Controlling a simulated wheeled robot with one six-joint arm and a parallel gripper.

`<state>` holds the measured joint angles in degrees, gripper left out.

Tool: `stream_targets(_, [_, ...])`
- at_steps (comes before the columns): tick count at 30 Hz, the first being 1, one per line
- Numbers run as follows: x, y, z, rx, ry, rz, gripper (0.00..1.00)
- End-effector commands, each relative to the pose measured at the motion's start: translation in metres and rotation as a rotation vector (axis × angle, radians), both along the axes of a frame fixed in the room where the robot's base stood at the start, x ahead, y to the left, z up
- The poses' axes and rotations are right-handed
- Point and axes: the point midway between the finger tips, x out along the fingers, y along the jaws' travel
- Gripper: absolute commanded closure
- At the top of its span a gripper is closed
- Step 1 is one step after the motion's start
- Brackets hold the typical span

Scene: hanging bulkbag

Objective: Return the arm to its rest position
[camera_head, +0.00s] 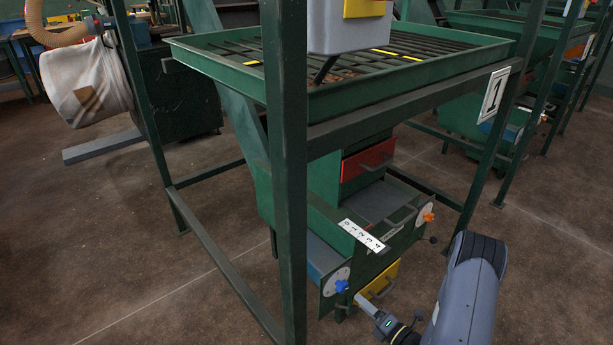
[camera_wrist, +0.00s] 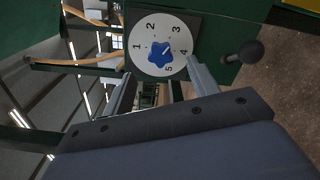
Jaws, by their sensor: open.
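My gripper (camera_head: 362,303) is at the lower right of the head view, at the end of my grey arm. Its tips are close to a blue star-shaped knob (camera_head: 342,287) on a white round dial (camera_head: 331,280). In the wrist view my gripper (camera_wrist: 162,82) is open, with one finger on each side below the blue knob (camera_wrist: 159,53). Nothing is held. The white dial (camera_wrist: 150,32) there carries the numbers 1 to 5. Whether the fingers touch the knob cannot be told.
A black ball handle (camera_wrist: 250,53) sticks out beside the dial. An orange knob (camera_head: 428,217) is on the same green machine. A green frame post (camera_head: 287,180) stands in front. A white bulk bag (camera_head: 85,85) hangs at the left. Brown floor (camera_head: 110,250) is clear at the lower left.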

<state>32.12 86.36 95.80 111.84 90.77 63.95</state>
Motion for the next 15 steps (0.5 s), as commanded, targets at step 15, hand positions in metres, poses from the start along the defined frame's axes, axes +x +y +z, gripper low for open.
stream_targets(15, [0.058, 0.043, -0.001, -0.001, -0.001, 0.002, 0.44])
